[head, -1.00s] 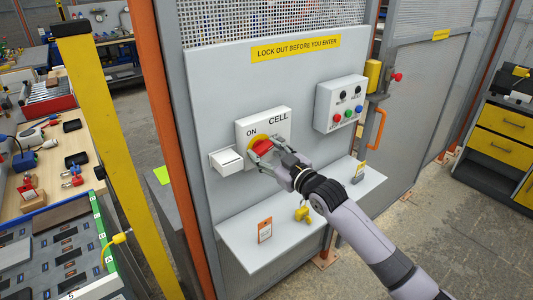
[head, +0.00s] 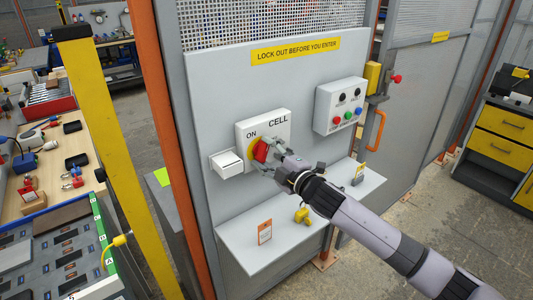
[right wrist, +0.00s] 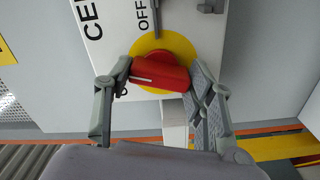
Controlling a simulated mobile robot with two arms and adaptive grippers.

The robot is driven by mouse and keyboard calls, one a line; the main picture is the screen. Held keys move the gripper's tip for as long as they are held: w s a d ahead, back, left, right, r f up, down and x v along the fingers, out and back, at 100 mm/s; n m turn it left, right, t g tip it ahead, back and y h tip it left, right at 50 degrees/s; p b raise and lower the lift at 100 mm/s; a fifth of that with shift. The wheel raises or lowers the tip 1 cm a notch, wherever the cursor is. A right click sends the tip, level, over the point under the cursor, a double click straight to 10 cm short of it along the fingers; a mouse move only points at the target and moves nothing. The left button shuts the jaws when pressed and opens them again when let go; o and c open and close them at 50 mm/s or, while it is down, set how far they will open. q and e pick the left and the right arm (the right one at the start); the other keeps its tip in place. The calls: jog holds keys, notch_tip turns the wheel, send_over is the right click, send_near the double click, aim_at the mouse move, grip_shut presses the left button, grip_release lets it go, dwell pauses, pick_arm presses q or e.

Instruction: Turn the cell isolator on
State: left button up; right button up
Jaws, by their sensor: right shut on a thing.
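The cell isolator (head: 281,134) is a white box on the grey panel, with a red rotary handle (head: 261,149) on a yellow disc. In the right wrist view, the red handle (right wrist: 160,76) lies across the yellow disc (right wrist: 181,47). The white line on it is at its left end, towards a label that a finger mostly hides; the OFF label is above. My right gripper (head: 265,159) is shut on the handle, with one finger on each side; the fingers also show in the right wrist view (right wrist: 160,88). My left gripper is in neither view.
A white box (head: 227,164) sits left of the isolator, and a button box (head: 341,104) to its right. Below, a shelf (head: 245,233) holds an orange-edged tag (head: 265,231) and a yellow padlock (head: 302,215). A yellow post (head: 115,150) stands at left.

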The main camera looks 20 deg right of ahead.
jog(key=shift+n, duration=1.8)
jog(key=o, duration=1.2)
jog(key=shift+c, duration=0.2)
jog(key=v, duration=1.2)
